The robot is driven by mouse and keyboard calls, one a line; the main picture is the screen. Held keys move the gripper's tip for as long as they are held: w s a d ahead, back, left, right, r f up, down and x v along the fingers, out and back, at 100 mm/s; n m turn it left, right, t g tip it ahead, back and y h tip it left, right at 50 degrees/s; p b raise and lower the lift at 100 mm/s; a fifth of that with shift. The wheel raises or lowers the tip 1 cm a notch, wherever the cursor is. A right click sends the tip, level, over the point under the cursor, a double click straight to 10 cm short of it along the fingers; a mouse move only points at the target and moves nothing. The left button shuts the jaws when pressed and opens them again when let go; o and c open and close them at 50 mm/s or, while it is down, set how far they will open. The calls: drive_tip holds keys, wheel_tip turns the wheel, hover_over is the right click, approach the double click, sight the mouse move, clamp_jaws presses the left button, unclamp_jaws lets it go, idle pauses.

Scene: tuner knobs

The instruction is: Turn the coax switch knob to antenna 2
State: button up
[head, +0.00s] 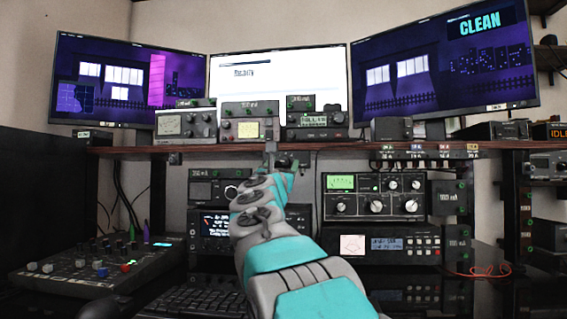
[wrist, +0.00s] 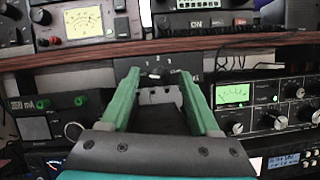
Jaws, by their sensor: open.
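The coax switch (wrist: 158,67) is a dark box under the front edge of the wooden shelf, with small white marks along its face. Its knob (wrist: 154,76) is dark and small in the wrist view, and I cannot tell which mark it points to. In the head view my gripper hides most of the switch. In the head view my gripper (head: 271,152) reaches up to just below the shelf edge.
The wooden shelf (head: 345,146) runs just above my gripper and carries several meters and radios. A tuner with large knobs (head: 374,197) stands to the right below. A dark unit with green terminals (wrist: 58,103) is close on the left. A mixer (head: 97,270) sits at lower left.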

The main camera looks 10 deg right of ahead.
drive_tip(key=shift+w+d, duration=0.1)
drive_tip(key=shift+w, duration=0.1)
drive_tip(key=shift+c, duration=0.2)
clamp_jaws()
idle(0.4)
